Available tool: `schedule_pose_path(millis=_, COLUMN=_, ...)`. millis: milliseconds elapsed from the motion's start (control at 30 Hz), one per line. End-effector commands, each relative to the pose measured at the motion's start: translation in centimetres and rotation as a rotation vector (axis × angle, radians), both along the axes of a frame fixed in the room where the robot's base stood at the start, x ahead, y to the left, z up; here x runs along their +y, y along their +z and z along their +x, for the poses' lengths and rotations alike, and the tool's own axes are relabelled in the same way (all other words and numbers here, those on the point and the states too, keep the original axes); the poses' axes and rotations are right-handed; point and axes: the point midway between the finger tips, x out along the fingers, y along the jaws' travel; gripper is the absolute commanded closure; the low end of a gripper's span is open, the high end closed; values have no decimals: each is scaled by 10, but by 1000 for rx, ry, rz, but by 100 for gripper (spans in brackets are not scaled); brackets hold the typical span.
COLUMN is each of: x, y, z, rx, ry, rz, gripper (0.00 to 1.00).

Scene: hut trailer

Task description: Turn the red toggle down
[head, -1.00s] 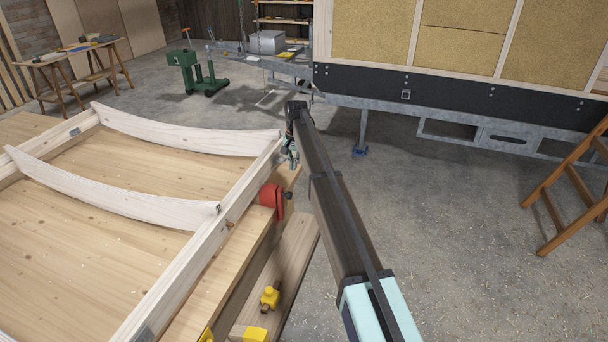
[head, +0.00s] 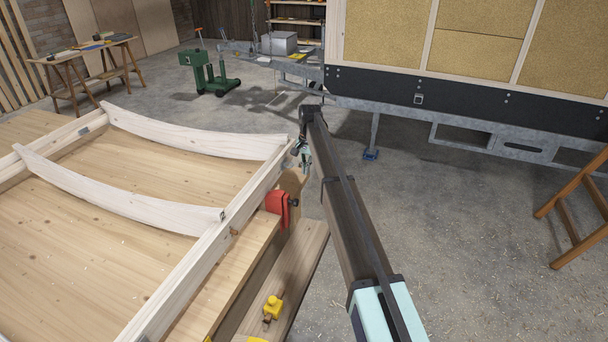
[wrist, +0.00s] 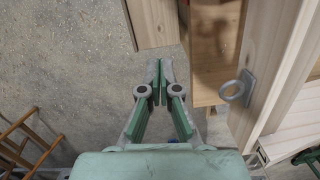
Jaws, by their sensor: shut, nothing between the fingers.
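The red toggle is not clearly visible there. The toggle's exact tilt is hard to tell.
A yellow clamp (head: 272,308) sits on the lower plank nearer the camera. In the wrist view a metal ring (wrist: 236,91) is fixed to the timber close right of the fingers. A trailer (head: 450,95) stands behind; a wooden ladder (head: 575,215) is at right. The floor between is clear.

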Motion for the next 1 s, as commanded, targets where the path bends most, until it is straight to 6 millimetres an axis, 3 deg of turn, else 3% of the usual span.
schedule_pose_path(millis=467, x=5, y=-86, z=-7, rx=1, ry=1, rz=0, gripper=100)
schedule_pose_path(millis=700, x=16, y=-88, z=-37, rx=-1, ry=1, rz=1, gripper=100)
schedule_pose_path(millis=1000, x=20, y=-91, z=-43, rx=-1, ry=1, rz=1, gripper=100)
